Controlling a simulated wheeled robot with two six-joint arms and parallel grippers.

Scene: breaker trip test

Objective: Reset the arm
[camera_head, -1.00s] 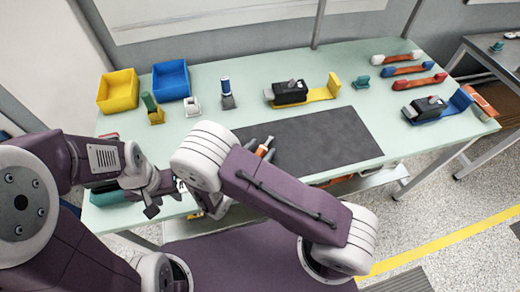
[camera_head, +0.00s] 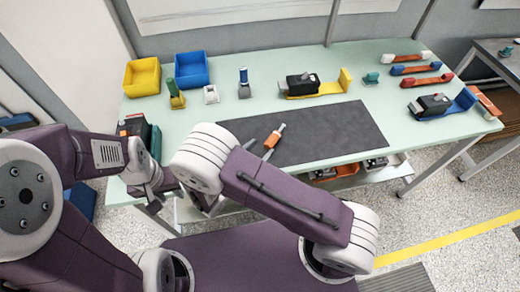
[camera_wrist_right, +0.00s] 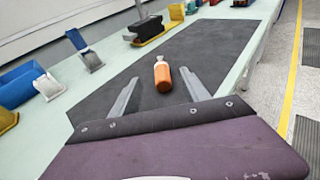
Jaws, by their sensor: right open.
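My right gripper (camera_wrist_right: 160,92) is open, its two grey fingers spread over the dark mat in the right wrist view. An orange tool (camera_wrist_right: 162,76) with a pale tip shows between and just beyond the fingertips; I see no grip on it. In the head view the orange tool (camera_head: 275,136) lies on the dark mat (camera_head: 335,130), with the right fingertips (camera_head: 261,146) close by. My left gripper (camera_head: 158,200) is low at the table's front left edge, partly covered by the right arm; its jaw opening is unclear.
Yellow (camera_head: 142,77) and blue (camera_head: 191,69) bins stand at the back left. Black breakers sit on a yellow holder (camera_head: 330,88) and a blue holder (camera_head: 462,103). Coloured bars (camera_head: 428,80) lie at the right. The mat's right part is clear.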

